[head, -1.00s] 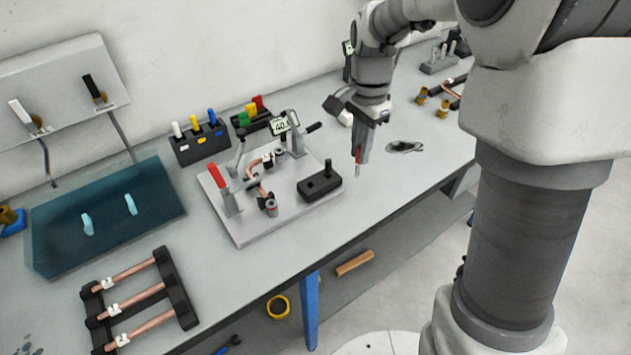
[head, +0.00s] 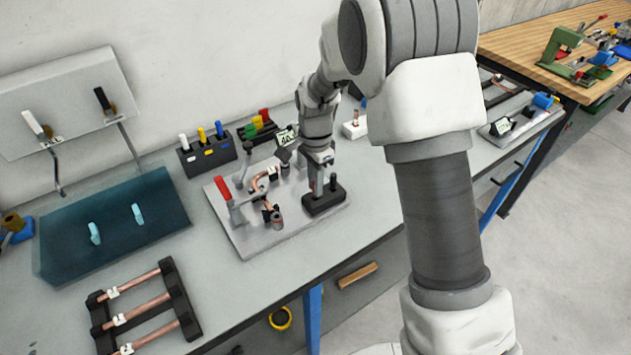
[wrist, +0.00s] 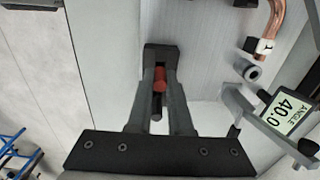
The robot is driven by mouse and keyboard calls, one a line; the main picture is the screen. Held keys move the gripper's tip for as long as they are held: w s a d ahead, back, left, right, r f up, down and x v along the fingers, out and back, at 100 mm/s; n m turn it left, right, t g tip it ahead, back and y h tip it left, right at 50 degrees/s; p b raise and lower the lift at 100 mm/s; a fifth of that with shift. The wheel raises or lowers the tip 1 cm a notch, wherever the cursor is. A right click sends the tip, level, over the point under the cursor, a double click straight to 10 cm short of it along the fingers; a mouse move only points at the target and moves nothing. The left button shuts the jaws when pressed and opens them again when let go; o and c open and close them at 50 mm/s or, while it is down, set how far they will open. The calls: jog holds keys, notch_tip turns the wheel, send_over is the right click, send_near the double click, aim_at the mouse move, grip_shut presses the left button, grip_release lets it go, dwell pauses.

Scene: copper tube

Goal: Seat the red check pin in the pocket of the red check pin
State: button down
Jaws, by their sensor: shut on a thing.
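My gripper (head: 318,188) points down over the left part of a black block (head: 325,204) on the grey fixture plate (head: 247,240). In the wrist view its two fingers (wrist: 160,76) are shut on the red check pin (wrist: 160,82), whose red part shows between them. The black block (wrist: 160,50) lies beyond the fingertips. A black knob (head: 333,181) stands up from the block, right of the fingers. The pin's lower end and the pocket are hidden, so I cannot tell whether the pin is in the block.
The plate also carries a red-handled clamp (head: 223,188), a bent copper tube (head: 258,185) and an angle display (wrist: 290,112) reading 40.0. Racks of coloured handles (head: 207,155) stand behind. A rack of copper tubes (head: 143,308) lies front left.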

jog(key=shift+f, duration=0.25)
jog(key=c, duration=0.8)
grip_release()
jog(key=shift+c, duration=0.2)
jog(key=shift+r, duration=0.15)
